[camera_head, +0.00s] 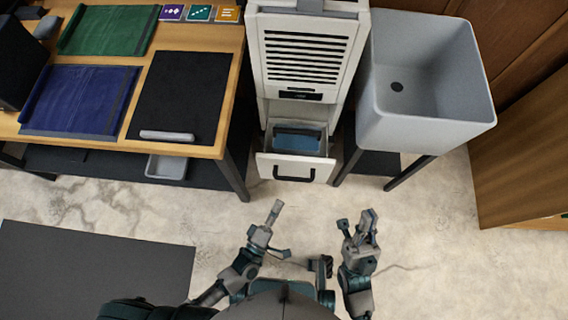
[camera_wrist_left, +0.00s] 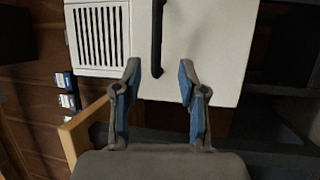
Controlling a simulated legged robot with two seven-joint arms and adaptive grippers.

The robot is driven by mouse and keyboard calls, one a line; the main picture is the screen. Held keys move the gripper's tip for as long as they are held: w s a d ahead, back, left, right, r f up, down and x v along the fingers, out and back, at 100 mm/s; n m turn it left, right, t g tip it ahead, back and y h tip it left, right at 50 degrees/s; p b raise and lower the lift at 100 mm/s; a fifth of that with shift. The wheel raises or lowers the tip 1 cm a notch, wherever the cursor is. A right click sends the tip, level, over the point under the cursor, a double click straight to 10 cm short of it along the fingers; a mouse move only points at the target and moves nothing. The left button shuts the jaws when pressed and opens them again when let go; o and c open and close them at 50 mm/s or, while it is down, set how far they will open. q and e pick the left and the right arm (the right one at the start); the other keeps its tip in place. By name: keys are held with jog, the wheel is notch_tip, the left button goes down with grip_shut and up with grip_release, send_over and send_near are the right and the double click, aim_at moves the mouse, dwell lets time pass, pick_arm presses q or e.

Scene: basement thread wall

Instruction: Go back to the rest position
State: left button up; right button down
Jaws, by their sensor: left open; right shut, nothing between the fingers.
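My left gripper (camera_head: 279,228) is open and empty, held over the floor in front of the white cabinet. In the left wrist view its two blue-padded fingers (camera_wrist_left: 158,90) stand apart with nothing between them. Behind them shows a white panel with a dark vertical handle (camera_wrist_left: 157,38). My right gripper (camera_head: 357,224) is shut and empty, to the right of the left one, also over the floor. Neither gripper touches anything.
The white cabinet (camera_head: 308,22) has its lower drawer (camera_head: 293,166) pulled out, with a blue container (camera_head: 297,138) inside. A grey sink (camera_head: 472,110) stands right of it, a wooden table (camera_head: 226,50) left. A dark mat (camera_head: 90,265) lies at lower left. The floor around my grippers is clear.

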pick_arm(q)
jog(key=shift+v, duration=0.95)
